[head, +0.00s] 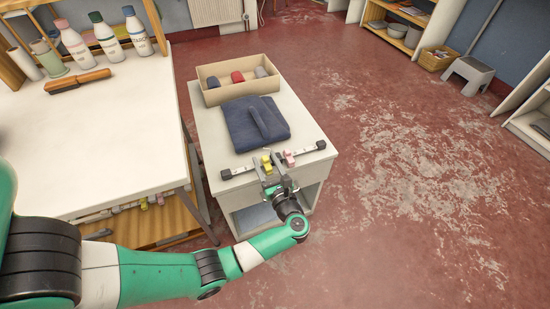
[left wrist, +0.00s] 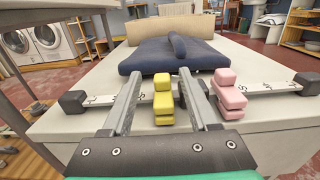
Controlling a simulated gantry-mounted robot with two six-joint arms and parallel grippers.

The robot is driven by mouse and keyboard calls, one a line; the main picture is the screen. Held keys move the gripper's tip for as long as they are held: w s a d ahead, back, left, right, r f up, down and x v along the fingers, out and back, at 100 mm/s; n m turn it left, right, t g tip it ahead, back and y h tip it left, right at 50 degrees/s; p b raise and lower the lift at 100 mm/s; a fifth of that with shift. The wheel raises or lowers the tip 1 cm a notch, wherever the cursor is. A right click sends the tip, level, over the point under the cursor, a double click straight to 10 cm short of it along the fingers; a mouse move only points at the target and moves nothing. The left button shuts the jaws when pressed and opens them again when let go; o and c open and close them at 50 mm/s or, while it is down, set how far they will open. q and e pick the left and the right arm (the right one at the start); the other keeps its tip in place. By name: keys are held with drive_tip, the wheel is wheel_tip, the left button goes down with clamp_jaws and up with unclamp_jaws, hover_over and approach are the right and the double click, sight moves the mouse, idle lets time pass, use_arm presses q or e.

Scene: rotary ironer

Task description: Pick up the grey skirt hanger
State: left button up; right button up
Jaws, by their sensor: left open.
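The skirt hanger appears as a pale bar (head: 242,171) with marks on it and dark end blocks, lying across the near part of the small white cabinet top. It also spans the left wrist view (left wrist: 267,89). A yellow clip (left wrist: 163,100) and a pink clip (left wrist: 230,93) sit along it. My left gripper (head: 267,164) is open over the hanger. In the left wrist view its fingers (left wrist: 160,74) stand on either side of the yellow clip, with the pink clip outside to the right. Contact with the bar cannot be told. My right gripper is not in view.
Behind the hanger lies a folded navy cloth (head: 243,125), then an open box (head: 221,94) with rolled items. A larger white table (head: 110,135) with bottles and a brush (head: 77,81) stands left. Red floor (head: 420,170) is open to the right.

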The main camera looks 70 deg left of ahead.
use_arm(q)
drive_tip(key=a, duration=0.4)
drive_tip(key=shift+w+r+b, duration=0.15)
drive_tip(key=shift+w+b, duration=0.05)
drive_tip(key=shift+b, duration=0.15)
clamp_jaws()
